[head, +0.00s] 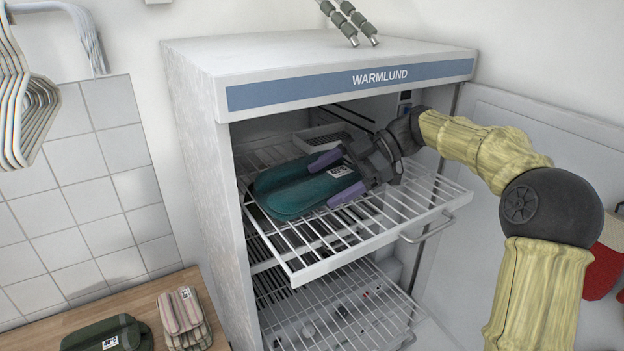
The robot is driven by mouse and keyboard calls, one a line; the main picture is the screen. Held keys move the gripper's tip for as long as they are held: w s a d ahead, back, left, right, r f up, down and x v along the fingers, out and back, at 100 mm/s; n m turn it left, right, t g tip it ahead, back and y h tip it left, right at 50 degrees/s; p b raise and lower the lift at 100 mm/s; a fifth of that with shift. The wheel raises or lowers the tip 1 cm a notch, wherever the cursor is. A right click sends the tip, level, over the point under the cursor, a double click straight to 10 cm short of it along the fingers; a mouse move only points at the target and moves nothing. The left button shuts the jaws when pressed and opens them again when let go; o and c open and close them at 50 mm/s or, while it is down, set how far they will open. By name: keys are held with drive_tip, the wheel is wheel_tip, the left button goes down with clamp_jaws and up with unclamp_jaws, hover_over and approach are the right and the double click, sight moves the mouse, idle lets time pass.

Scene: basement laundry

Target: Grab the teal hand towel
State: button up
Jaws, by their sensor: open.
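The teal hand towel (287,195) lies folded on the pulled-out upper wire shelf (296,272) of the white WARMLUND cabinet. My gripper (334,176) reaches in from the right, with its purple fingers spread apart. One finger is near the towel's far edge and the other near its front edge, with the towel's right end between them. I cannot tell whether the fingers touch the cloth. The gripper body hides part of the shelf behind it.
The white cabinet (190,130) stands open, with a lower wire rack (340,305) below the shelf. A dark green folded cloth (105,336) and a striped folded cloth (182,318) lie on a wooden counter at lower left. White hangers (25,100) hang at upper left.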

drive_tip(key=shift+c, duration=0.2)
drive_tip(key=c, duration=1.1)
drive_tip(key=shift+r, duration=0.1)
drive_tip(key=shift+r, duration=0.2)
drive_tip(key=shift+c, duration=0.7)
drive_tip(key=shift+r+b, duration=0.7)
drive_tip(key=shift+r, duration=0.65)
drive_tip(key=s+d+b, duration=0.2)
drive_tip(key=s+d, duration=0.1)
drive_tip(key=s, duration=0.2)
drive_tip(key=s+d+b, duration=0.3)
drive_tip(key=s, duration=0.2)
drive_tip(key=s+d+b, duration=0.3)
drive_tip(key=s+d, duration=0.1)
drive_tip(key=s, duration=0.1)
drive_tip(key=shift+r, duration=0.1)
